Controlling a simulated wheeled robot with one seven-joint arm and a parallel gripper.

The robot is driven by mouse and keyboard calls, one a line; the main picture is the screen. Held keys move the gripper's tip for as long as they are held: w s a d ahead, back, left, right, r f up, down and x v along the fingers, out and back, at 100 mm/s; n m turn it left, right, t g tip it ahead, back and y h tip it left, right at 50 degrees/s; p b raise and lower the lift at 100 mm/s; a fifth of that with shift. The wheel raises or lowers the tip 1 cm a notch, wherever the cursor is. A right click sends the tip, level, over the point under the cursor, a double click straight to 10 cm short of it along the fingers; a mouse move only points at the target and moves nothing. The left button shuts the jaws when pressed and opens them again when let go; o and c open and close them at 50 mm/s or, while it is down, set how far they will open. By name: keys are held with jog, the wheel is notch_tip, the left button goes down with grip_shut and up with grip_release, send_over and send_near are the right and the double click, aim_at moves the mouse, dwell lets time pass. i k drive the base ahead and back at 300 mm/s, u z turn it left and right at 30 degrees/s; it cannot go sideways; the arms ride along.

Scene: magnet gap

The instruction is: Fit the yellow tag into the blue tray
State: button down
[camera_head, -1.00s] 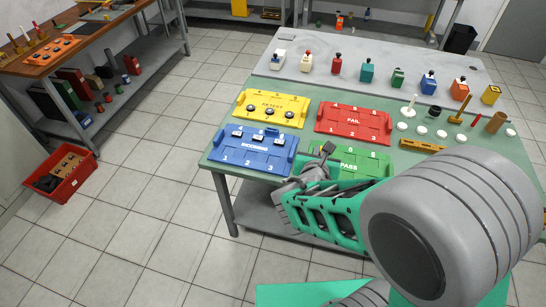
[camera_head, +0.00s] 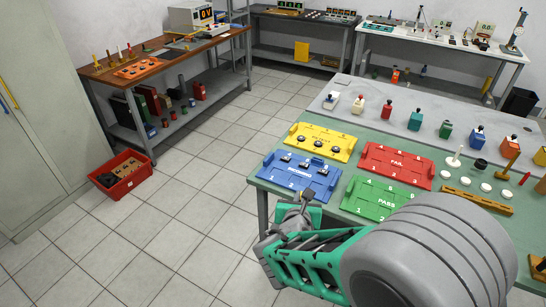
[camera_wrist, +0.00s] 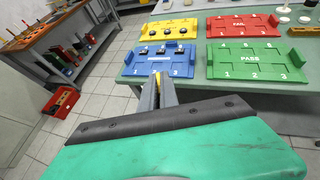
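The blue tray (camera_head: 301,177) lies flat on the green bench top, near its left front corner. Its front row has numbered slots, and several small dark-topped pieces sit in its back row. It also shows in the wrist view (camera_wrist: 160,62), just beyond my fingers. My gripper (camera_head: 306,196) is off the bench's front edge, just short of the blue tray. In the wrist view my fingers (camera_wrist: 158,82) are close together, with a thin yellow sliver, seemingly the yellow tag (camera_wrist: 158,76), between their tips. Most of the tag is hidden by the fingers.
A yellow tray (camera_head: 321,142) with round black pieces is behind the blue one. A red tray (camera_head: 397,166) and green tray (camera_head: 376,198) lie to the right. A red crate (camera_head: 121,174) stands on the floor at left.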

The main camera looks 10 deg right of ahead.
aim_at(318, 163)
jog(key=u, duration=0.85)
jog(key=i, duration=1.1)
jog(key=u, duration=0.65)
jog(key=i, duration=1.3)
jog(key=z, duration=1)
jog(key=i, duration=0.9)
jog(key=z, duration=1.1)
jog(key=i, duration=0.2)
jog(key=z, duration=0.25)
